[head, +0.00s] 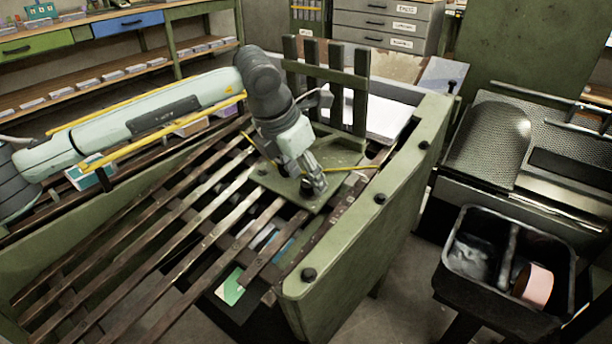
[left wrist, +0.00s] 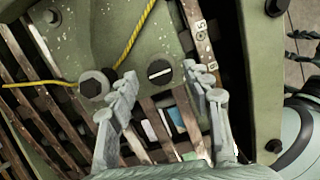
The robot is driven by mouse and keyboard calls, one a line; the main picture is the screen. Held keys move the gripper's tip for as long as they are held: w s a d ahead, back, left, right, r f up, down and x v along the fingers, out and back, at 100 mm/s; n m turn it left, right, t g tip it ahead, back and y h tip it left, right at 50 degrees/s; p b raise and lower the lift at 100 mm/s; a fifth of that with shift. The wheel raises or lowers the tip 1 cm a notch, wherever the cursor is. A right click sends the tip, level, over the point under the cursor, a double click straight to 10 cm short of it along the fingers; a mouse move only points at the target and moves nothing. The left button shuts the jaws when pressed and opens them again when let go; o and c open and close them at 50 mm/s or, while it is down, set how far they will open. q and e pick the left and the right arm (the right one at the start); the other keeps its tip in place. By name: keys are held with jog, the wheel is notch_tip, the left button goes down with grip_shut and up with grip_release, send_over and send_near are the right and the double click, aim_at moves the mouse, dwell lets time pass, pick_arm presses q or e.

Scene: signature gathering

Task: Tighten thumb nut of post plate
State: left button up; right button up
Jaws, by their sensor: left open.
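The green post plate (head: 338,160) lies on the dark slatted frame, with several upright green posts behind it. In the left wrist view the plate (left wrist: 132,30) carries a dark round nut (left wrist: 159,71) with a pale line across its top, which I take for the thumb nut. A dark knob on a washer (left wrist: 95,87) sits to its left. My left gripper (head: 314,184) points down over the plate's near edge. In the left wrist view its open fingers (left wrist: 160,76) lie on either side of the round nut, with visible gaps. I cannot tell the fingertips' height. My right gripper is not in view.
A yellow cord (left wrist: 133,38) crosses the plate near the knob. The green side beam (head: 345,243) with dark bolt heads runs along the right. A black bin (head: 470,285) stands at lower right. Shelves with trays line the back left. Gaps between slats are open.

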pick_arm(q)
jog(key=shift+w+d+f, duration=0.1)
jog(key=shift+w+f, duration=0.05)
jog(key=shift+f, duration=0.3)
jog(key=shift+c, duration=0.4)
grip_shut()
